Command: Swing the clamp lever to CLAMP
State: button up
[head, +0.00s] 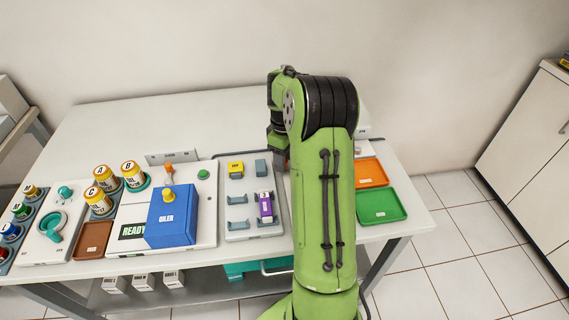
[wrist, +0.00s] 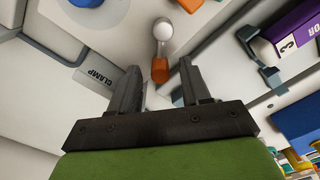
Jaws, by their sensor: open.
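The clamp lever (wrist: 160,68) shows in the wrist view with a pale rounded pivot end and an orange grip. A plate marked CLAMP (wrist: 97,79) lies to its left. My gripper (wrist: 159,78) is open, with one finger on each side of the orange end in the picture. I cannot tell whether the grip is between the fingers in depth or just beyond them; no contact is visible. In the head view my arm hides most of the lever area, and my gripper (head: 279,150) shows only in part.
A purple block (head: 264,206) stands in a holder left of my arm. The blue OILER box (head: 171,216) is farther left. Orange (head: 371,172) and green (head: 381,206) trays lie right of my arm. The table's back left (head: 110,125) is clear.

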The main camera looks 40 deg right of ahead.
jog(key=shift+f, duration=0.3)
jog(key=shift+c, duration=0.3)
grip_shut()
